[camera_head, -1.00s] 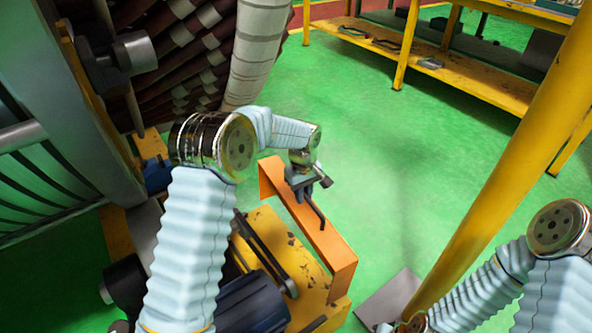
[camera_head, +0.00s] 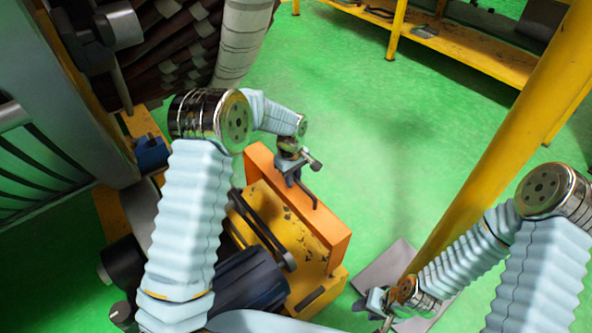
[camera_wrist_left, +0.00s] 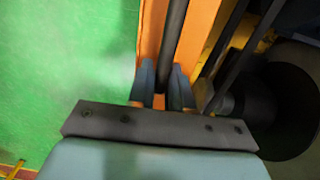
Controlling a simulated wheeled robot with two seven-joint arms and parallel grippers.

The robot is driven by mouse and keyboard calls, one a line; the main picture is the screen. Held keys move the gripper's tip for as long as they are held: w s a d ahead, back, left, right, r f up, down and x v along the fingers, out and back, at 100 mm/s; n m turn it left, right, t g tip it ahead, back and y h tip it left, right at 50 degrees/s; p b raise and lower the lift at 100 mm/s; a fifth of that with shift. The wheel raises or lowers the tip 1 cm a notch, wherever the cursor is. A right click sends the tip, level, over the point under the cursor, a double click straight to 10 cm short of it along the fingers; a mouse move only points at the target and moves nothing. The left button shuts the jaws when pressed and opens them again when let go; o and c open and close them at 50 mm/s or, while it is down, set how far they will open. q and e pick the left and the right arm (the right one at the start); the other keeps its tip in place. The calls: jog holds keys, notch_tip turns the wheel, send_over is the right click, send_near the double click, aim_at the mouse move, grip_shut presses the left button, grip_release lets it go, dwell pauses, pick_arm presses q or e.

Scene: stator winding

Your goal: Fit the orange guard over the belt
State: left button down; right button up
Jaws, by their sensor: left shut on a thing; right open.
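The orange guard (camera_head: 322,224) is a long channel with a dark bar handle (camera_head: 309,195) on its outer face. It stands along the right side of the yellow machine base (camera_head: 305,252), upright or nearly so. My left gripper (camera_head: 294,176) is shut on the handle; its fingers (camera_wrist_left: 163,88) straddle the dark bar in the left wrist view. The black belt (camera_head: 262,232) runs beside the guard's inner side, and part of it still shows uncovered to the left of the guard. Whether the guard touches the base is unclear. My right gripper (camera_head: 377,308) is open and empty, low at right.
A dark motor (camera_head: 250,282) lies left of the base, partly behind my left arm. A yellow post (camera_head: 500,165) rises at right, with a grey plate (camera_head: 385,268) near its foot. A yellow bench (camera_head: 470,48) stands behind. Green floor beyond the guard is clear.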

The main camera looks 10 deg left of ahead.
pick_arm(q)
jog(key=shift+s+a+f, duration=0.15)
jog(key=shift+s+f, duration=0.1)
jog(key=s+a+b, duration=0.1)
jog(key=s+a, duration=0.6)
jog(key=s, duration=0.2)
jog(key=shift+s+a, duration=0.3)
jog(key=shift+s, duration=0.05)
jog(key=shift+w+d, duration=0.35)
dwell(0.6)
jog(key=shift+f+b, duration=1.5)
jog(key=shift+f, duration=0.1)
dwell(1.0)
jog(key=c, duration=1)
grip_release()
jog(key=shift+o, duration=0.2)
jog(key=shift+f, duration=0.15)
jog(key=shift+s, duration=0.1)
